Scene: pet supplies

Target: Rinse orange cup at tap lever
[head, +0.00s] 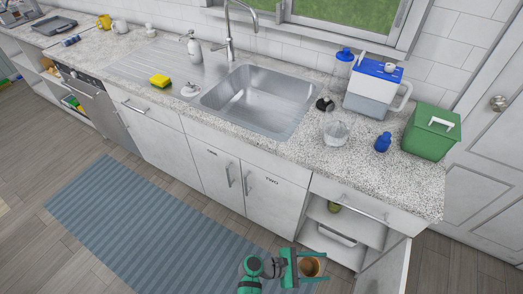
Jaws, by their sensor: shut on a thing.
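My gripper (312,266) is at the bottom of the head view, shut on the orange cup (308,268). The cup looks brownish orange, and its open top faces the camera. A finger lies on each side of it. Gripper and cup are in front of the cabinets, over the floor side and well away from the sink (250,98). The tall curved tap (229,40) stands behind the empty steel sink. Its lever is too small to make out clearly.
A yellow sponge (159,80) and a soap bottle (194,47) are left of the sink. A glass bowl (335,131), blue-lidded container (373,87), small blue bottle (382,142) and green bin (431,133) stand right. A cabinet door (390,270) hangs open at lower right.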

